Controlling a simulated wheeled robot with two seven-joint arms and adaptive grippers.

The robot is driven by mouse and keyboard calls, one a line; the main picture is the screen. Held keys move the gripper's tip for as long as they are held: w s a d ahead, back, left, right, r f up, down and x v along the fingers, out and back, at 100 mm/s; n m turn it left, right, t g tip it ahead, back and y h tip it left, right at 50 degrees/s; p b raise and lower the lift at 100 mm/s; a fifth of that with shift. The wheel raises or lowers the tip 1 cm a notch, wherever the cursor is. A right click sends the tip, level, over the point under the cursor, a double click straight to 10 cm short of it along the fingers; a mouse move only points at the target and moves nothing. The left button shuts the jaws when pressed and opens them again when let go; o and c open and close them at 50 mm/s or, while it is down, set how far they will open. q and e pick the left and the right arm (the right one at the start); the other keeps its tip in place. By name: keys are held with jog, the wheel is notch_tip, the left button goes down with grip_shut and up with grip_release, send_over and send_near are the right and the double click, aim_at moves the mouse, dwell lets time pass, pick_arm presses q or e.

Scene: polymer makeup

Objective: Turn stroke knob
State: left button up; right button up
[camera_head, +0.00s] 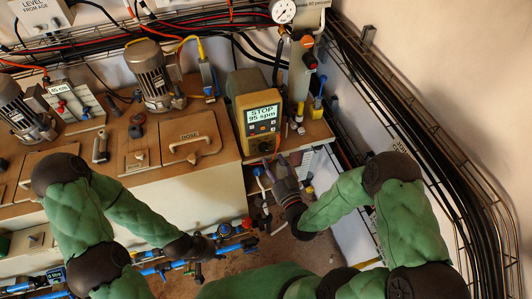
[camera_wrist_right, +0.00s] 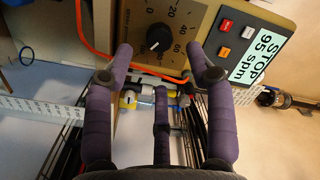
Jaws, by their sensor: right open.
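The stroke knob (camera_wrist_right: 158,40) is a round black knob with a white pointer line, on a brown dial plate marked with numbers. In the right wrist view it lies just beyond and between the fingertips of my right gripper (camera_wrist_right: 160,58). That gripper is open, its purple fingers apart, empty and not visibly touching the knob.
The pump's display (camera_head: 263,118) reads STOP 95 spm. Red, white and orange buttons (camera_wrist_right: 224,52) sit beside the dial. An orange cable (camera_wrist_right: 95,45) runs below the dial plate. Blue pipes with valves (camera_head: 150,268) lie near my left gripper. A cable rack (camera_head: 430,135) lines the right wall.

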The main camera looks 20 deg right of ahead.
aim_at(265, 150)
jog(key=w, duration=0.3)
jog(key=w+b, duration=0.1)
jog(key=w, duration=0.1)
jog(key=shift+w+a, duration=0.35)
jog(key=shift+a, duration=0.05)
grip_shut()
